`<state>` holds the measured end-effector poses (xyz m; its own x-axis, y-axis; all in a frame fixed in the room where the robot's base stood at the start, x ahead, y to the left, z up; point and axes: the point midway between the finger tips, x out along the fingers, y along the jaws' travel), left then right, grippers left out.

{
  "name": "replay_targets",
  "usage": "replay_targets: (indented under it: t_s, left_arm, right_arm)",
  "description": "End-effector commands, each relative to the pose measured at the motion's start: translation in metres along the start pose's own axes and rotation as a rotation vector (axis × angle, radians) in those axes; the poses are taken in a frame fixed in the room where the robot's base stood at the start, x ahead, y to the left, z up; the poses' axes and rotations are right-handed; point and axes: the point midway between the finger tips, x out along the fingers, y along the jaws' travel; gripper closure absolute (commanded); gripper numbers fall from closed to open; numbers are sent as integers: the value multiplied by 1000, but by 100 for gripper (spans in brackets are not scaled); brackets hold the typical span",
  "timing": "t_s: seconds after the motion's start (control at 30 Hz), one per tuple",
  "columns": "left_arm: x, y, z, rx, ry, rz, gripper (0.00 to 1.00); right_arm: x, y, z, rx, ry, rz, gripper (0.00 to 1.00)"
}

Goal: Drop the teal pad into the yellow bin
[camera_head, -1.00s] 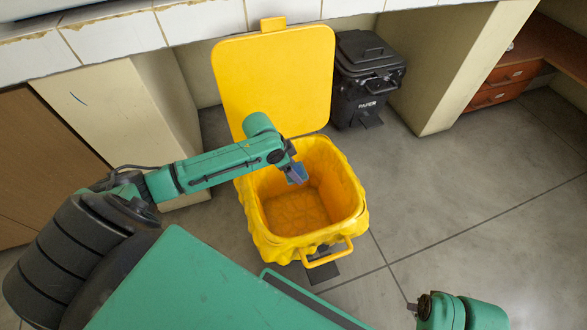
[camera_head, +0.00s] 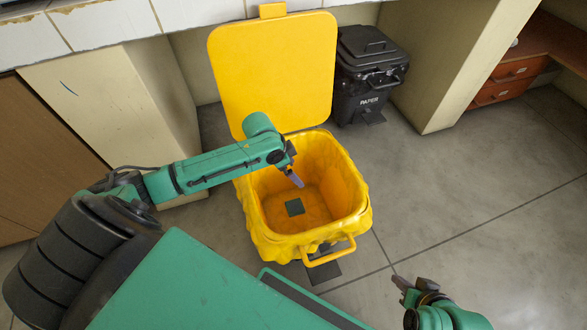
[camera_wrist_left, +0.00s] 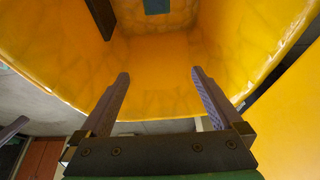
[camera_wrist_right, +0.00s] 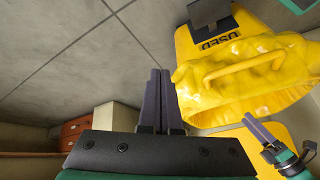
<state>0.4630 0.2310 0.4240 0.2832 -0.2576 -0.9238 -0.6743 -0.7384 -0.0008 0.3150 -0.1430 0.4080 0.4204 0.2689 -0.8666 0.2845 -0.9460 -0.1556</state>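The teal pad (camera_head: 294,207) lies flat on the floor of the yellow bin (camera_head: 351,218), looking dark teal; it also shows at the top edge of the left wrist view (camera_wrist_left: 157,6). The bin's lid stands open behind it. My left gripper (camera_head: 298,182) is over the bin's opening, above the pad and apart from it. In the left wrist view its two fingers (camera_wrist_left: 160,75) are spread with nothing between them. My right gripper (camera_head: 401,283) is low at the front, right of the bin. In the right wrist view its fingers (camera_wrist_right: 158,72) are together and empty.
A black paper bin (camera_head: 368,85) stands behind and right of the yellow bin. A tiled counter (camera_head: 110,32) runs along the back, with cabinets below. Orange-red drawers (camera_head: 505,78) are at the far right. The grey floor on the right is clear.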

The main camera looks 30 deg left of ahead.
Motion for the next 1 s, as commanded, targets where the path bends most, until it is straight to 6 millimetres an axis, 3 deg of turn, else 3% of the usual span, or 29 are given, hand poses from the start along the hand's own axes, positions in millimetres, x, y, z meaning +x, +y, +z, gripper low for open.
replay_targets:
  t_s: [0.13, 0.23, 0.47, 0.73, 1.0]
  left_arm:
    - [-4, 0, 0, 0, 0, 0, 0]
    - [-17, 0, -1, 0, -1, -1, 0]
    - [-63, 0, -1, 2, -2, -1, 0]
    - [-125, 0, -1, 3, -4, -2, 0]
    - [-146, 0, 0, 1, -1, 0, 0]
  right_arm:
    - [-4, 2, 0, 1, -16, 7, 100]
    - [-19, 9, 2, 6, -71, 31, 100]
    - [-80, 34, 20, 53, -307, 119, 100]
    - [-17, 52, 49, 71, -345, 147, 100]
    - [11, 61, 70, 78, -349, 160, 100]
